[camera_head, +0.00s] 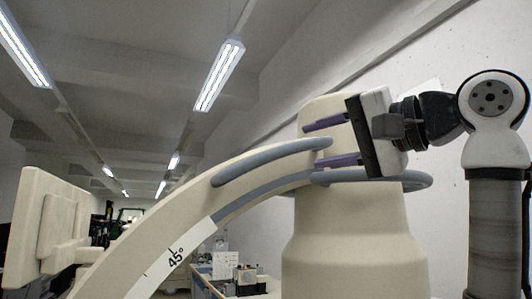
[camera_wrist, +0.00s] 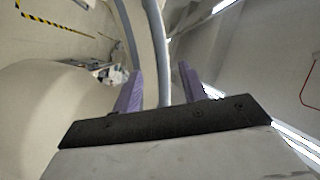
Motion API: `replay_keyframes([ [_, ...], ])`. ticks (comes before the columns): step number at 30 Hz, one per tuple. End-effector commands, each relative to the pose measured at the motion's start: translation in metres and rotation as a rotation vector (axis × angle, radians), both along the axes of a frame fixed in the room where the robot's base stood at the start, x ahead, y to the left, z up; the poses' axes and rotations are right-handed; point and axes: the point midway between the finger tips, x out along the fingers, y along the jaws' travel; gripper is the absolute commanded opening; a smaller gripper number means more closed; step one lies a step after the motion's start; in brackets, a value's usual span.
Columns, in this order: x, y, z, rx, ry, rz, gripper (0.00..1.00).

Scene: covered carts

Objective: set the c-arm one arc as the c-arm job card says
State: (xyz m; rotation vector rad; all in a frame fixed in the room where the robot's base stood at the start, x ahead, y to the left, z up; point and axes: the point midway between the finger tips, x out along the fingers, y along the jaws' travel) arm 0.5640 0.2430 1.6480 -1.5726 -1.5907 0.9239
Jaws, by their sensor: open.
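The C-arm arc (camera_head: 165,215) is a cream curved beam rising from lower left to a cream column (camera_head: 350,240). A grey-blue handle bar (camera_head: 255,162) runs along its upper side. A white scale strip (camera_head: 185,255) on the arc shows a 45° mark. My gripper (camera_head: 298,146), with purple fingers, is open at the bar's upper right end. In the wrist view the grey bar (camera_wrist: 153,30) passes between the open fingers (camera_wrist: 161,82); I cannot tell whether either finger touches it. No readable job card shows.
A cream flat panel (camera_head: 45,228) stands at the far left. A bench (camera_head: 205,282) with small equipment stands behind, under the arc. Yellow-black floor tape (camera_wrist: 60,24) shows in the wrist view.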

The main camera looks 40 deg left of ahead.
Motion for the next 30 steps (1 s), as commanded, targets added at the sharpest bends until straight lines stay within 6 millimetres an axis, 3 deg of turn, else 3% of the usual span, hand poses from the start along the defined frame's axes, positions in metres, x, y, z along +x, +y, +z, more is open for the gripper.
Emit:
replay_keyframes([
  [15,-0.001,0.091,0.002,-0.001,0.000,0.002,0.42],
  [21,-0.001,0.111,0.002,0.001,-0.001,0.000,0.42],
  [30,-0.001,0.119,0.000,0.000,-0.001,0.000,0.42],
])
